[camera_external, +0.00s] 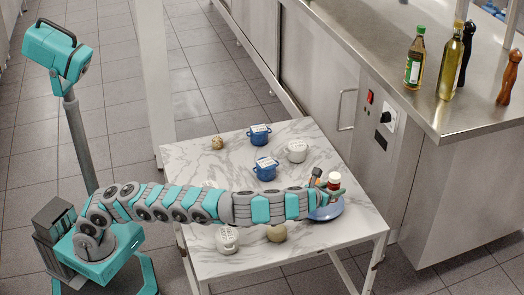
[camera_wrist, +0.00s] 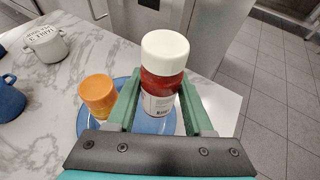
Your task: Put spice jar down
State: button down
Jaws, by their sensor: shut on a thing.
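The spice jar (camera_wrist: 162,85), dark red with a white lid and a pale label, is upright between the fingers of my gripper (camera_wrist: 160,108) in the wrist view. My gripper is shut on it. In the external view the jar (camera_external: 334,182) shows at the end of my arm, over the right part of the marble table. A blue plate (camera_wrist: 92,122) lies under the jar, and its rim also shows in the external view (camera_external: 329,212). I cannot tell whether the jar's base touches the plate. An orange jar (camera_wrist: 98,95) stands on the plate, left of my gripper.
Blue pots (camera_external: 259,135) (camera_external: 266,168) and a white pot (camera_external: 297,150) stand toward the back of the marble table (camera_external: 348,232). Another white pot (camera_external: 227,240) and a brownish round thing (camera_external: 277,233) are near its front. A steel counter with bottles (camera_external: 415,60) is at right.

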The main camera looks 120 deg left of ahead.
jog(key=shift+f+b, duration=0.7)
jog(key=shift+f, duration=1.45)
jog(key=shift+f, duration=0.1)
jog(key=shift+f, duration=0.3)
jog(key=shift+c, duration=1.4)
grip_release()
jog(key=shift+r, duration=0.15)
jog(key=shift+r, duration=0.15)
jog(key=shift+d+r, duration=0.2)
jog(key=shift+d, duration=0.05)
jog(key=v, duration=1.1)
jog(key=shift+s+d, duration=0.15)
jog(key=shift+d, duration=0.05)
